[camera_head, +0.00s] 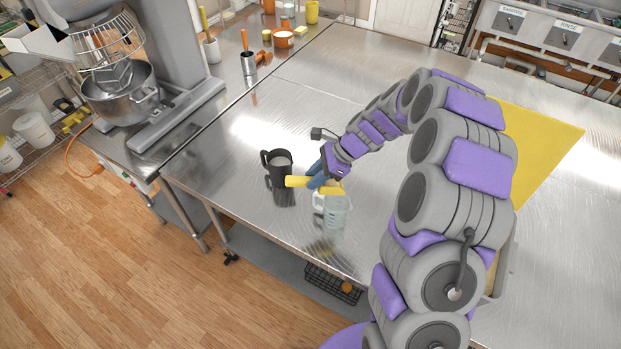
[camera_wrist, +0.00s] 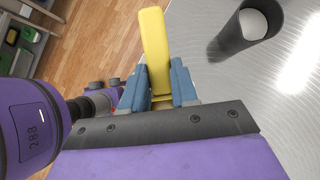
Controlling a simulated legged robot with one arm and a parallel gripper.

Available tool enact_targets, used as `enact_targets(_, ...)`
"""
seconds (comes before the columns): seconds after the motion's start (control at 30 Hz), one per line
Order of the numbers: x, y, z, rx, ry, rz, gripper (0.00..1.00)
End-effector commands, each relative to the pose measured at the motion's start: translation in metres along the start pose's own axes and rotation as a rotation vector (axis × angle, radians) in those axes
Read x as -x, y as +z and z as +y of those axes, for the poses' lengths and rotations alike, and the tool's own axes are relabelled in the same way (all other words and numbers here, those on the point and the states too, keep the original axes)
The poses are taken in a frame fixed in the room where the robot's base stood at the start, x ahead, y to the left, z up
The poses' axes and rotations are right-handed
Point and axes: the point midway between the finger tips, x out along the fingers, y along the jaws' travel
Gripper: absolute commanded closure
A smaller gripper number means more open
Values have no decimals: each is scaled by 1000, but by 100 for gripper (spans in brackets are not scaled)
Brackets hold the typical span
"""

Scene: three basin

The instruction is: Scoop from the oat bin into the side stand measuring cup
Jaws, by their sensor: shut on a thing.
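My gripper (camera_head: 317,177) has blue fingers and is shut on a yellow scoop (camera_head: 297,181), held over the steel table. The scoop's yellow length also shows between the fingers in the wrist view (camera_wrist: 155,45). Whether it holds any oats cannot be seen. A clear, slightly greenish measuring cup (camera_head: 336,212) stands upright near the table's front edge, just below and right of the gripper in the head view. A bin edge (camera_head: 503,265) shows behind my arm at the right. Its contents are mostly hidden, so I cannot confirm oats.
A large yellow flat panel (camera_head: 545,145) lies at the right. A stand mixer (camera_head: 180,60) is at the left. The table's middle is clear.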

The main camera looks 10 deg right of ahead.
Motion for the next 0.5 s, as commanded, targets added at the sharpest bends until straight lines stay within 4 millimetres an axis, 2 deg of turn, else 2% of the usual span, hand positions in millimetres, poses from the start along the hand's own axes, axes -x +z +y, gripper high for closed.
enact_targets(0.17, 1, -12, -1, -4, -5, -157, 100)
enact_targets(0.5, 24, -29, -1, -4, -2, -511, 100)
